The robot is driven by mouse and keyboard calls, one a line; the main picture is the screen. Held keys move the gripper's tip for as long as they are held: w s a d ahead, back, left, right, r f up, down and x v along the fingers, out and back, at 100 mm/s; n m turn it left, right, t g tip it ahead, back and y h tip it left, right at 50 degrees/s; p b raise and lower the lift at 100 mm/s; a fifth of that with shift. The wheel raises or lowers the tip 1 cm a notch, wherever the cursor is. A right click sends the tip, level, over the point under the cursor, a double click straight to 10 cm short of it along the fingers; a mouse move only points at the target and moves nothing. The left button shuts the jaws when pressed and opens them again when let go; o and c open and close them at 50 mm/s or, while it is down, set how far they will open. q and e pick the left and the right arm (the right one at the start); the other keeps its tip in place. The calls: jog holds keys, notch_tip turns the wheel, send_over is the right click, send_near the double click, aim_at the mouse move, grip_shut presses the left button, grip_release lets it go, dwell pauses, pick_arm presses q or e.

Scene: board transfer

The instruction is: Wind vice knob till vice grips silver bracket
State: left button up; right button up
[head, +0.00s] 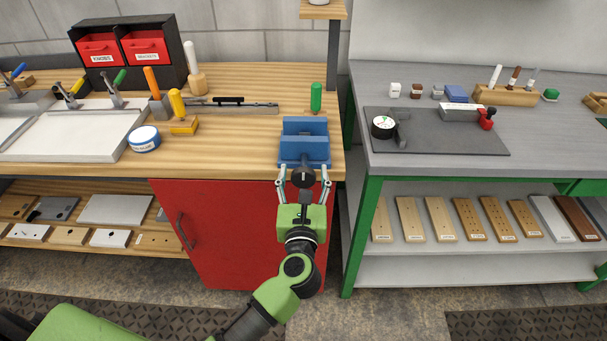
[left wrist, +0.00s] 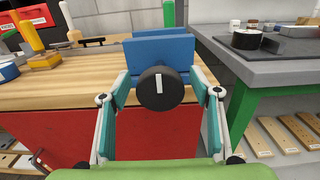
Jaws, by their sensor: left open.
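The blue vice (head: 304,148) stands at the right front corner of the wooden bench, its two jaw plates upright with a gap between them. Its round black knob (head: 303,178) faces me at the bench front; in the left wrist view the knob (left wrist: 156,89) shows a white mark pointing about straight up. My left gripper (head: 304,172) is open, with one finger on each side of the knob. In the left wrist view both fingers (left wrist: 161,95) stand apart from it. I cannot make out a silver bracket in the vice. My right gripper is not in view.
A green-handled tool (head: 316,98) stands behind the vice. A red cabinet door (head: 230,225) is below the wooden bench (head: 240,155). The grey table (head: 440,170) with green legs stands close on the right. A white-topped round tin (head: 144,138) and a yellow-handled tool (head: 177,104) are left.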

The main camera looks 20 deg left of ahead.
pick_arm(q)
jog(key=c, duration=1.1)
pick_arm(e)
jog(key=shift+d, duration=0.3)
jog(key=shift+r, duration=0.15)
